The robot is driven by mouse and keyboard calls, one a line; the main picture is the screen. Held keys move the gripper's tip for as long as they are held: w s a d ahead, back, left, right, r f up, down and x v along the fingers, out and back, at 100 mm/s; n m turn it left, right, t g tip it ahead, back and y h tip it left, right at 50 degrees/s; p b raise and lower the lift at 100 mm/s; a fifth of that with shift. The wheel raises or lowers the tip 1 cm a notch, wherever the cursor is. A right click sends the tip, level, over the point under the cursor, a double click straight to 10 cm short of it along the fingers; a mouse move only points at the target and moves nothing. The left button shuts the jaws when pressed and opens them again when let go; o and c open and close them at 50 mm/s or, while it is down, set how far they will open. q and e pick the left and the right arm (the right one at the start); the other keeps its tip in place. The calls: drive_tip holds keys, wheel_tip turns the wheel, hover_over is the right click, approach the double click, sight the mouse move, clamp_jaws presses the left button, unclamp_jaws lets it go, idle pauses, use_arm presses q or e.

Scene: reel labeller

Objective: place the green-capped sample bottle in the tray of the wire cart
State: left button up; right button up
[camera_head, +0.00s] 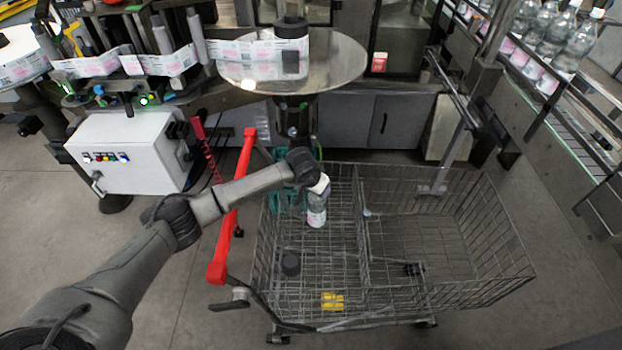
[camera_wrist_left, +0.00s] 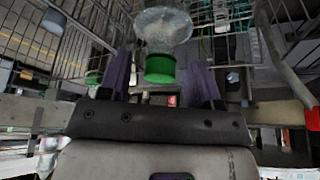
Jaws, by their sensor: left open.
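The sample bottle (camera_head: 317,215) is clear with a pale label and stands roughly upright over the left part of the wire cart (camera_head: 440,240). I cannot tell whether its base touches the cart's wire floor. Its green cap (camera_wrist_left: 160,68) shows in the left wrist view and is hidden behind my gripper in the head view. My left gripper (camera_head: 318,185) is directly above the bottle. In the left wrist view my left gripper (camera_wrist_left: 160,82) is open, with one finger on each side of the cap and small gaps visible. My right gripper is in neither view.
A round metal table (camera_head: 335,65) stands behind. The cart's right part looks empty.

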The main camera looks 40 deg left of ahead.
use_arm(q)
drive_tip(key=v, duration=1)
drive_tip(key=shift+r, duration=0.2)
